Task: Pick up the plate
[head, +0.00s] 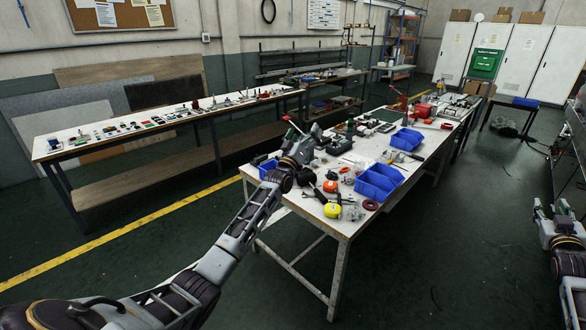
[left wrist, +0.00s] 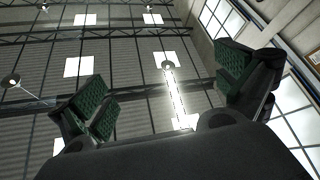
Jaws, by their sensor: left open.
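I cannot make out for sure which thing is the plate. A flat dark green piece (head: 386,115) lies towards the back of the white-topped workbench (head: 337,226). My left gripper (head: 303,132) is over the near left part of this bench, with nothing visible in it. In the left wrist view my left gripper (left wrist: 168,90) has its green-padded fingers wide apart, with only roof and windows behind them. My right gripper (head: 550,207) is at the right edge, away from the bench, with its fingers apart and empty.
Blue bins (head: 379,182), a yellow tape measure (head: 332,210) and several tools crowd the near bench. A long table (head: 60,153) with small parts stands along the back wall. White cabinets (head: 525,60) stand at the back right. The floor right of the bench is clear.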

